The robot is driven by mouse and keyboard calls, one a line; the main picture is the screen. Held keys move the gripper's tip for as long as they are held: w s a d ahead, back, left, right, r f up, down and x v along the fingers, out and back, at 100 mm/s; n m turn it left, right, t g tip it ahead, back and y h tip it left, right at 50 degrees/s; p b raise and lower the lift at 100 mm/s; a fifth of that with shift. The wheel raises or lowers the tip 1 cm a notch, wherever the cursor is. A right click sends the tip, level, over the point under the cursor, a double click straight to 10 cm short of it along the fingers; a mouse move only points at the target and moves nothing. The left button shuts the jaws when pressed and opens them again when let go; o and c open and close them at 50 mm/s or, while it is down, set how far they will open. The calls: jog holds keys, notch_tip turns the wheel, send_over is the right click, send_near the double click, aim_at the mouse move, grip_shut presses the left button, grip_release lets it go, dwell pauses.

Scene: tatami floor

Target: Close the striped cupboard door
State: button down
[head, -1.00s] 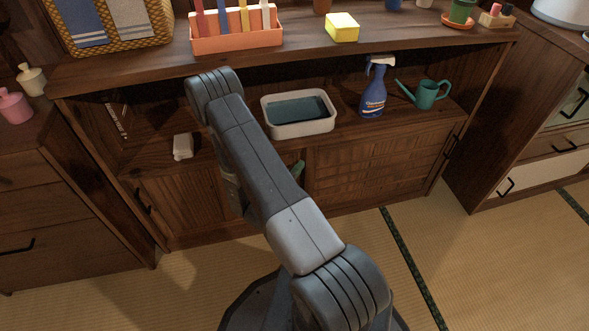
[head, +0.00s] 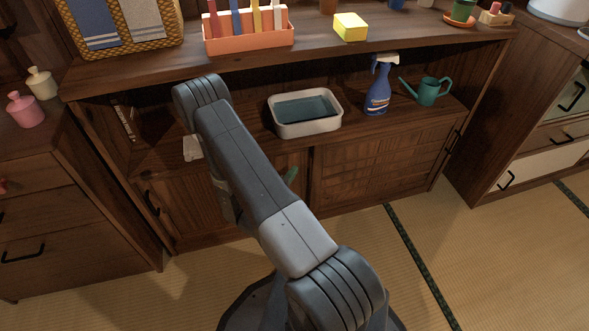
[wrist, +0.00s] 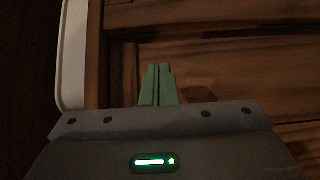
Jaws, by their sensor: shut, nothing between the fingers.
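The low wooden cupboard has two lower door panels. The left one (head: 180,208) shows fine vertical stripes and has a black handle near its left edge. The right one (head: 375,170) has a lattice pattern and a black handle at its right edge. My arm hides part of the left panel, and I cannot tell whether a gap stands open behind it. In the wrist view my green fingers (wrist: 158,84) are together and empty, close to a wooden edge; contact is unclear.
On the open shelf above the doors stand a grey-white basin (head: 306,127), a blue spray bottle (head: 377,92), a green watering can (head: 430,92) and a small white item (head: 192,148). Drawer cabinets flank the cupboard. The tatami (head: 500,235) at front right is clear.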

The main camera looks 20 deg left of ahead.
jog(key=p+v, duration=0.1)
jog(key=v, duration=0.6)
jog(key=shift+s+a+p, duration=0.15)
jog(key=shift+s+p, duration=0.15)
jog(key=shift+s, duration=0.1)
